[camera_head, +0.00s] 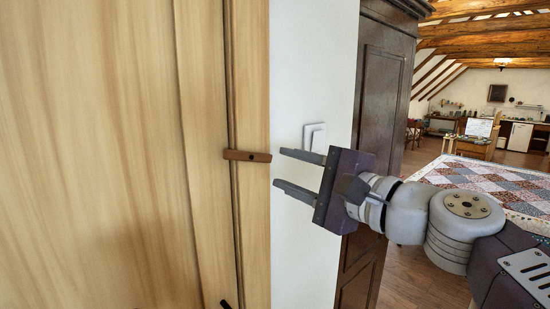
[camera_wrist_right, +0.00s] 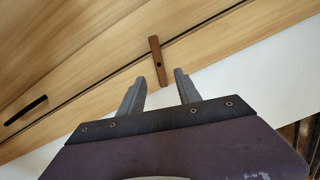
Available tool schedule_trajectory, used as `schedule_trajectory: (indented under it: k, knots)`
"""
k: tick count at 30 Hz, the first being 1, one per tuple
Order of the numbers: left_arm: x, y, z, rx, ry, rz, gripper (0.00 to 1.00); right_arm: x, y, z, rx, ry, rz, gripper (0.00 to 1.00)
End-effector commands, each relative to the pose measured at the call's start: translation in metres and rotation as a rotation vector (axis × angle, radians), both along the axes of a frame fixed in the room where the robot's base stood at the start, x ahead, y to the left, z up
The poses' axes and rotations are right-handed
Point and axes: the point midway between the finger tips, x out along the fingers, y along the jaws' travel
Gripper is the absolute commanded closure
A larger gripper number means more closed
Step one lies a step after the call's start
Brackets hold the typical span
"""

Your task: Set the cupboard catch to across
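The cupboard catch (camera_head: 247,155) is a small brown wooden bar on the pale wood front. In the head view it lies level, across the dark seam between the wide door panel (camera_head: 100,150) and the narrow strip at its right. In the right wrist view the catch (camera_wrist_right: 158,60) also crosses the seam, with a dark pivot dot near its middle. My right gripper (camera_head: 278,169) is open and empty, its fingers pointing left at the catch with a small gap. In the wrist view the fingertips (camera_wrist_right: 157,76) are either side of the catch's near end. My left gripper is out of view.
A dark handle (camera_wrist_right: 26,110) sits on the panel in the wrist view. A white wall with a switch plate (camera_head: 314,136) is behind my right gripper. A dark armoire (camera_head: 380,100) stands beyond it.

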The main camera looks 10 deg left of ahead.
Motion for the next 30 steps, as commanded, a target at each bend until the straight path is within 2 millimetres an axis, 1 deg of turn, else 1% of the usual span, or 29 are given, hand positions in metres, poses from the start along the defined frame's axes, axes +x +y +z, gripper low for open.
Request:
schedule_trajectory:
  k: [2,5,9,12,15,19,25,26,27,29,30]
  knots:
    - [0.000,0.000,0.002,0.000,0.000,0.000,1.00,0.004,0.004,0.000,-0.001,0.003,0.001,0.60]
    - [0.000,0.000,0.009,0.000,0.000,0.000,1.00,0.014,0.018,0.000,-0.002,0.006,0.004,0.60]
    - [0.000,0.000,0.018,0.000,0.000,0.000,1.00,0.033,0.042,0.000,-0.004,0.006,0.002,0.60]
    - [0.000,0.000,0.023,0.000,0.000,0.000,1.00,0.044,0.056,0.000,-0.004,0.005,0.000,0.60]
    - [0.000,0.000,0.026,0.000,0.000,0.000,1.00,0.053,0.065,0.000,-0.004,0.004,-0.002,0.60]
    - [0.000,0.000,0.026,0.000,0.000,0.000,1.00,0.057,0.071,-0.001,-0.004,0.002,-0.003,0.60]
    - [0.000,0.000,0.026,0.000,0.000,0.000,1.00,0.057,0.071,-0.002,-0.004,0.002,-0.004,0.60]
    - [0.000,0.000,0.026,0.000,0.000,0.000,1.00,0.057,0.071,-0.002,-0.004,0.002,-0.004,0.66]
    - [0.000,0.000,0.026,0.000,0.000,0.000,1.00,0.057,0.071,-0.002,-0.004,0.002,-0.004,0.77]
    - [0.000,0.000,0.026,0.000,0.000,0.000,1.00,0.057,0.071,-0.002,-0.004,0.002,-0.004,0.93]
    - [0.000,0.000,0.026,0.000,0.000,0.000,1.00,0.057,0.071,-0.002,-0.004,0.002,-0.004,1.00]
